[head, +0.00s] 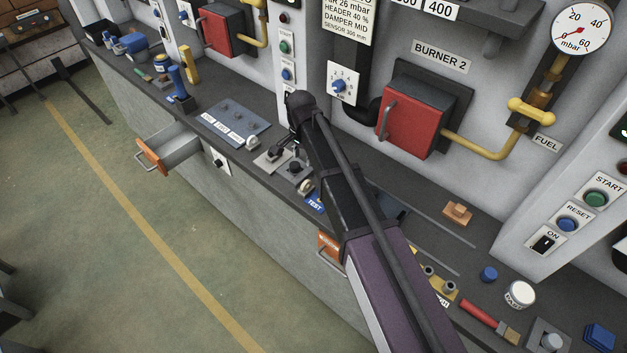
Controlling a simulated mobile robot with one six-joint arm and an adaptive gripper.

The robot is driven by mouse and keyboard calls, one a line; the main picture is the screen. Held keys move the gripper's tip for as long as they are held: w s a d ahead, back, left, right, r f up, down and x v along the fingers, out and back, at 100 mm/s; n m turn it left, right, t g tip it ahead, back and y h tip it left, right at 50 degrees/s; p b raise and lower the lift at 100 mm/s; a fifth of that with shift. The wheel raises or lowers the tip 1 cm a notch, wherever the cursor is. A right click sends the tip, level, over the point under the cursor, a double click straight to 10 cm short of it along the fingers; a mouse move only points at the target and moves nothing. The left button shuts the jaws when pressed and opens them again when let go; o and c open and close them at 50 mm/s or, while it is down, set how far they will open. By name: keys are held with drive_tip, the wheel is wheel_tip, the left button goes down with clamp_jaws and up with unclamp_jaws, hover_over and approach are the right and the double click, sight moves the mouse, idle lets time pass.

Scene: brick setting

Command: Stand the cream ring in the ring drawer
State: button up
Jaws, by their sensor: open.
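A small cream ring-like piece (307,186) is at the bench's front edge, beside the blue TEST label. A paler round piece (253,142) is by the blue-grey plate; both are too small to identify surely. An open drawer (178,150) with an orange front juts from the bench at left, its visible inside bare. No readable label confirms it as the ring drawer. My gripper (279,154) is open, low over the bench between the two round pieces, with no object visible in it. My arm hides part of the bench behind it.
A blue-grey labelled plate (233,121) and a grey plate with a dark knob (295,170) flank my gripper. A second orange drawer front (329,246) is below the bench edge. Red burner boxes and yellow pipes line the wall. The floor before the bench is clear.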

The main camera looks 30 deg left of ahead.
sight(306, 181)
drive_tip(key=shift+w+r, duration=0.1)
drive_tip(key=shift+w, duration=0.4)
drive_tip(key=shift+f, duration=0.2)
wheel_tip(306, 181, down, 8)
drive_tip(key=b, duration=0.8)
drive_tip(key=shift+f+b, duration=0.15)
drive_tip(key=shift+b, duration=0.2)
drive_tip(key=shift+f, duration=0.1)
drive_tip(key=shift+w+d+f+b, duration=0.1)
drive_tip(key=shift+f+b, duration=2.4)
drive_tip(key=shift+b, duration=0.1)
clamp_jaws()
